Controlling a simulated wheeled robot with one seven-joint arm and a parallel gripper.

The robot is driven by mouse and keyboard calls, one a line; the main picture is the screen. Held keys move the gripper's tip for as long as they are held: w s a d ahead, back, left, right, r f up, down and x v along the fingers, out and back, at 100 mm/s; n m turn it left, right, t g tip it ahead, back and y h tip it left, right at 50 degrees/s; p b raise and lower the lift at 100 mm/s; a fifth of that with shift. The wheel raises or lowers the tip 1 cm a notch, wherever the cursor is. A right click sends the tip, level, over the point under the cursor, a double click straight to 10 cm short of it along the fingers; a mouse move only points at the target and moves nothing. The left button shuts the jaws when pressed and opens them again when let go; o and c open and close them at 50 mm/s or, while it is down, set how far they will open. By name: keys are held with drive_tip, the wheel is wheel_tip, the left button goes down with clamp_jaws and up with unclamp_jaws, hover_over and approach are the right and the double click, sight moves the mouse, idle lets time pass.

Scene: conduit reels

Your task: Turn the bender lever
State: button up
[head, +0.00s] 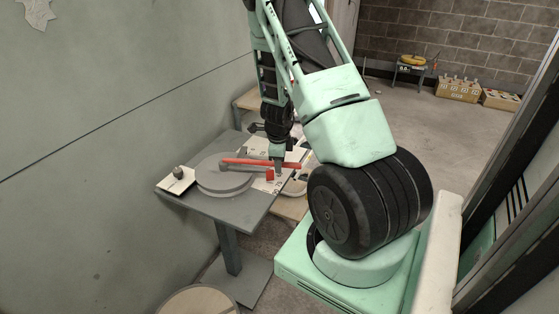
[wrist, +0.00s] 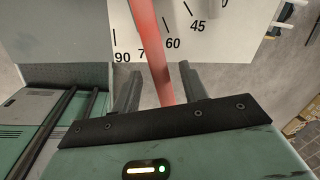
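The bender stands on a small grey table (head: 225,205), with a round grey disc (head: 222,182) and a red lever (head: 245,163) reaching right from it. In the wrist view the red lever (wrist: 153,50) crosses a white angle scale (wrist: 188,42) marked 90, 60 and 45, lying between the 90 and 60 marks. My gripper (head: 278,168) is at the lever's outer end. In the wrist view my gripper (wrist: 158,88) has its two fingers apart, one on each side of the lever, with narrow gaps showing. The lever's near end is hidden behind my gripper's body.
A small block on a white plate (head: 178,181) sits at the table's left corner. A green wall (head: 90,150) runs close along the left. Crates (head: 458,89) and a small stand (head: 412,70) are far back right, with open floor before them.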

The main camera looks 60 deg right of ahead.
drive_tip(key=a+r+p, duration=0.1)
drive_tip(key=r+p, duration=0.1)
drive_tip(key=r, duration=0.6)
drive_tip(key=s+a+r+p, duration=0.1)
drive_tip(key=a+r+p, duration=0.1)
drive_tip(key=r, duration=0.7)
drive_tip(key=shift+s, duration=0.25)
drive_tip(key=w+a+r+n+y, duration=0.1)
drive_tip(key=a+r+n+y, duration=0.1)
drive_tip(key=a+n, duration=0.9)
drive_tip(key=w+a+r+n+y, duration=0.2)
drive_tip(key=a+n, duration=0.4)
drive_tip(key=a, duration=1.2)
drive_tip(key=s+a+r+n, duration=0.2)
drive_tip(key=s+a+n, duration=0.6)
drive_tip(key=s+n, duration=0.1)
drive_tip(key=s+a+r+n+g+h, duration=0.1)
drive_tip(key=s+a+r+n, duration=0.1)
drive_tip(key=s+a+n, duration=0.7)
drive_tip(key=n, duration=0.3)
drive_tip(key=shift+r+n, duration=0.3)
